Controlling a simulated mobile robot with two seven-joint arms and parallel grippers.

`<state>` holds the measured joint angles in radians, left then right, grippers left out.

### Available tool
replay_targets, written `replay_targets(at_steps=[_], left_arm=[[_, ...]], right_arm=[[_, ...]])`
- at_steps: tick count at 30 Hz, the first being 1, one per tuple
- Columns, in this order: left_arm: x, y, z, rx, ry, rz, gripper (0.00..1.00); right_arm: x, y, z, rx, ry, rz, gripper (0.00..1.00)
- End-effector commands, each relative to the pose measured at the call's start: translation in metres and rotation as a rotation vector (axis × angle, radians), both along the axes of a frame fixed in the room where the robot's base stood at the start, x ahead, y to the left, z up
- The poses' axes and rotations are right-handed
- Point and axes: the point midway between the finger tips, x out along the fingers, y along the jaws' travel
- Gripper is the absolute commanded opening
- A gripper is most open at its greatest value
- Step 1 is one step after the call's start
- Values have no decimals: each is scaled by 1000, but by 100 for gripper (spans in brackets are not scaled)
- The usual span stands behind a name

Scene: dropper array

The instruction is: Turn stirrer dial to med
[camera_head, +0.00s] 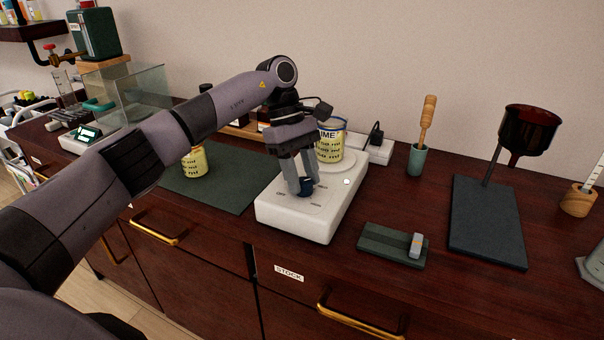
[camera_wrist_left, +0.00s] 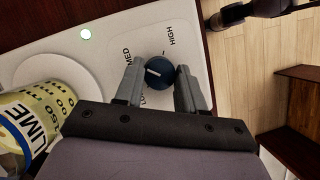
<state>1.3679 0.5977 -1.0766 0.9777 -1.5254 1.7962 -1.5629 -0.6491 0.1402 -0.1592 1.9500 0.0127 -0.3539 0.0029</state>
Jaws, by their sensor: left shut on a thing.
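The stirrer (camera_head: 318,222) is a white box with a round plate and a dark blue dial (camera_head: 306,185) on its top. My left gripper (camera_head: 304,188) comes down from above with its fingers on either side of the dial, shut on it. In the left wrist view the dial (camera_wrist_left: 160,73) sits between the fingertips (camera_wrist_left: 158,75). Its white pointer line points left, roughly toward the MED label (camera_wrist_left: 126,58). HIGH (camera_wrist_left: 172,36) is printed above and LOW is partly hidden by a finger.
A green block (camera_head: 391,245) and a dark funnel stand (camera_head: 485,222) are to the right.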

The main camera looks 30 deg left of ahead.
Motion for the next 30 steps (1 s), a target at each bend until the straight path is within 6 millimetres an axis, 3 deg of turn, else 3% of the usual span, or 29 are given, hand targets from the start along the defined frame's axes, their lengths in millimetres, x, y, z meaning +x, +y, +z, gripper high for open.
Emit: replay_targets(at_steps=[1, 2, 3, 4, 14, 24, 30], left_arm=[[0, 1, 0, 2, -2, 3, 9], [0, 1, 0, 2, -2, 3, 45], [0, 1, 0, 2, -2, 3, 58], [0, 1, 0, 2, -2, 3, 63], [1, 2, 3, 1, -2, 3, 63], [8, 19, 50, 1, -3, 3, 63], [10, 25, 64, 2, -1, 2, 63]], right_arm=[[0, 0, 0, 0, 0, 0, 43], [0, 0, 0, 0, 0, 0, 43], [0, 0, 0, 0, 0, 0, 43], [0, 0, 0, 0, 0, 0, 43], [0, 0, -1, 0, 1, 0, 43], [0, 0, -5, 0, 1, 0, 43], [-1, 0, -5, 0, 1, 0, 43]])
